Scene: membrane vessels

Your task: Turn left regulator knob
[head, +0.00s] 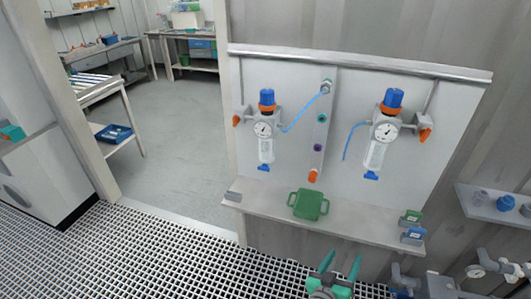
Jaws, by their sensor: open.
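The left regulator (265,135) is mounted on a white wall panel. Its blue knob (267,98) sits on top, with a round gauge below it and a clear bowl hanging under that. A second regulator with a blue knob (393,99) is on the right of the panel. My gripper (340,265) is at the bottom of the head view, its two green fingers apart and pointing up. It is empty, well below and to the right of the left knob, touching nothing that I can see.
A shelf (265,193) juts out below the regulators, bearing a green container (307,204) and small green and blue blocks (411,217). A central manifold (319,140) with an orange fitting and a blue hose stands between the regulators. Pipes and a gauge (476,270) are at lower right. Grated floor lies left.

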